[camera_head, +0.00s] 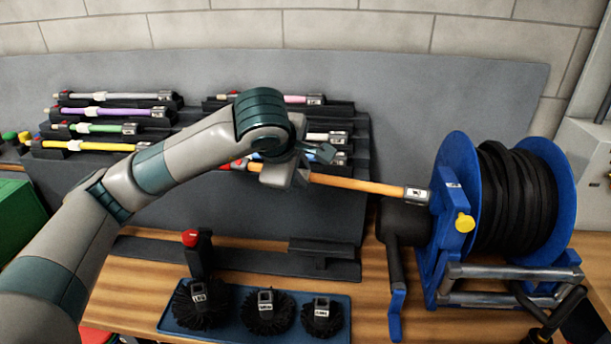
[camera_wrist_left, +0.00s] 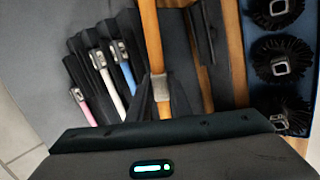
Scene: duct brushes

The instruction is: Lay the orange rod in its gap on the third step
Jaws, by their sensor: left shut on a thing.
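My left gripper (camera_head: 284,174) is shut on the orange rod (camera_head: 358,184), holding it above the board in front of the right-hand stepped rack (camera_head: 345,118). In the left wrist view the orange rod (camera_wrist_left: 151,35) runs up from the gripper, beside the rack. The rack bears a pink rod (camera_head: 295,98), a white rod (camera_head: 325,137) and a blue rod (camera_wrist_left: 122,65).
A left-hand rack holds grey, purple, green and yellow rods (camera_head: 85,145). A blue hose reel (camera_head: 455,150) stands at right. Several black brushes sit in a blue tray (camera_head: 168,325) in front. A low dark stand (camera_head: 320,247) and a red-topped post (camera_head: 198,255) stand behind the tray.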

